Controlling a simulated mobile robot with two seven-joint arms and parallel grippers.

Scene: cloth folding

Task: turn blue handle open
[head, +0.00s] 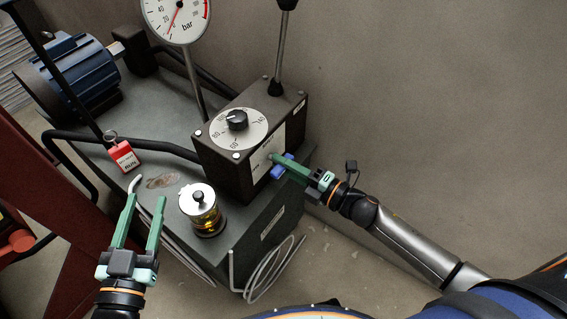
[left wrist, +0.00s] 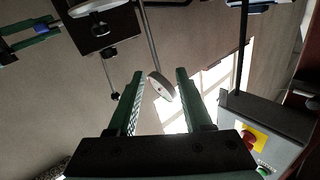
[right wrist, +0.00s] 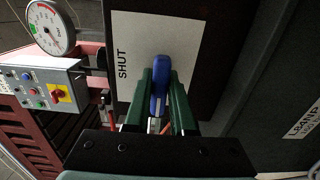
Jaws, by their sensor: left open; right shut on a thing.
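The blue handle (head: 283,166) sits on the front of a dark box (head: 235,165) with a dial on top. In the right wrist view the blue handle (right wrist: 160,80) stands in front of a pale plate (right wrist: 135,60) marked "SHUT". My right gripper (head: 276,160) is shut on the blue handle; its green fingers (right wrist: 161,95) lie on both sides of it. My left gripper (head: 143,200) is open and empty, near the front left of the grey bench, apart from the box. The left wrist view also shows its spread green fingers (left wrist: 160,80).
A glass jar with amber liquid (head: 203,212) stands between my grippers. A loose cable (head: 265,275) hangs at the front.

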